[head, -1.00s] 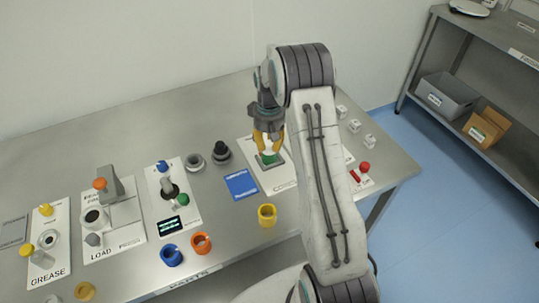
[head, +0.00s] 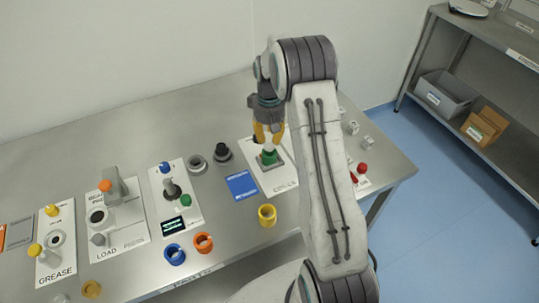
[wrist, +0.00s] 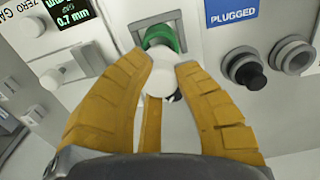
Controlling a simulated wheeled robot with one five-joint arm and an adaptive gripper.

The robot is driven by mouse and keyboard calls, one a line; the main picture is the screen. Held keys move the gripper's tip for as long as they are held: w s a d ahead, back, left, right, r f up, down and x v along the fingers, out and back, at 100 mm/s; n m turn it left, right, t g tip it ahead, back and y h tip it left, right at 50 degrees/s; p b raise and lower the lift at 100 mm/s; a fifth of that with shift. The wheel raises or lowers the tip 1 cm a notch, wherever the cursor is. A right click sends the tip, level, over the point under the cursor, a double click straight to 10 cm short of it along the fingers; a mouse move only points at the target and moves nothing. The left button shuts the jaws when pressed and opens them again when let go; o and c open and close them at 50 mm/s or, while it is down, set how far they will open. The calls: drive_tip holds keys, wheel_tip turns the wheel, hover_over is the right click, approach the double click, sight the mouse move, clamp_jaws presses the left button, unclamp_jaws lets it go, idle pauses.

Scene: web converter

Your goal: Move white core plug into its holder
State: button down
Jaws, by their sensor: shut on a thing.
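My gripper (head: 268,134) points down over the right part of the table, its yellow fingers shut on the white core plug (wrist: 158,82). In the wrist view the plug's pale round end shows between the fingers. A green ring-shaped piece (head: 268,157) on a dark square base stands right below the fingers; it also shows just beyond the plug in the wrist view (wrist: 160,38). I cannot tell whether the plug touches the green piece. Which piece is the plug's holder is not clear from these views.
A blue card (head: 242,185) and a yellow ring (head: 267,215) lie in front. A black knob-like piece (head: 222,152) and a grey ring (head: 196,164) stand to the left. A red piece (head: 362,168) is at the right. The back of the table is clear.

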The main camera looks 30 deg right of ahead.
drive_tip(key=shift+r, duration=0.35)
drive_tip(key=shift+r+p, duration=1.4)
drive_tip(key=shift+r, duration=0.5)
drive_tip(key=shift+r, duration=0.2)
drive_tip(key=shift+s+p, duration=0.1)
drive_tip(key=shift+p, duration=0.3)
